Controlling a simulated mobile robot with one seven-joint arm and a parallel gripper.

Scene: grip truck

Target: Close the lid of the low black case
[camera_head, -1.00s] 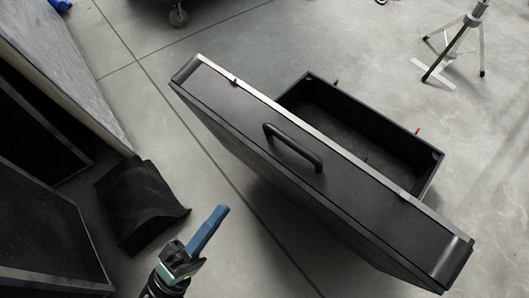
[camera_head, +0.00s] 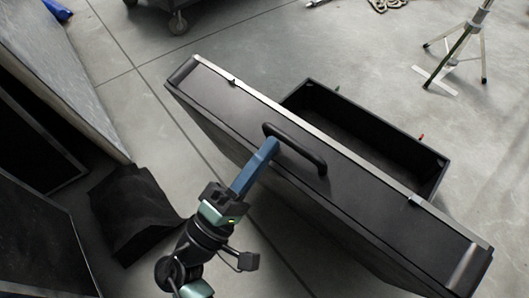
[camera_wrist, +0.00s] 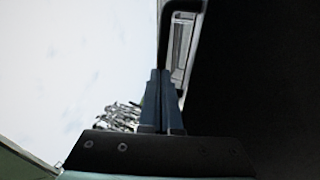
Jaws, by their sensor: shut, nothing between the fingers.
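The low black case stands open on the floor in the head view. Its long lid (camera_head: 365,212), with a pale metal edge, is raised and tilted in front of the open black box (camera_head: 436,170). A black bar handle (camera_head: 309,153) is on the lid face toward me. My gripper (camera_head: 270,146) is shut and empty, its blue fingers overlapping the left end of the handle in the picture. I cannot tell whether they touch it. In the wrist view the shut fingers (camera_wrist: 160,76) point toward part of the black handle (camera_wrist: 184,6); a dark surface fills the right side.
A black draped or bent piece (camera_head: 135,215) lies on the floor at left, beside dark panels (camera_head: 40,240). A wheeled cart (camera_head: 177,22) is at the top. A tripod stand (camera_head: 462,45) is at upper right. Grey floor right of the case is clear.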

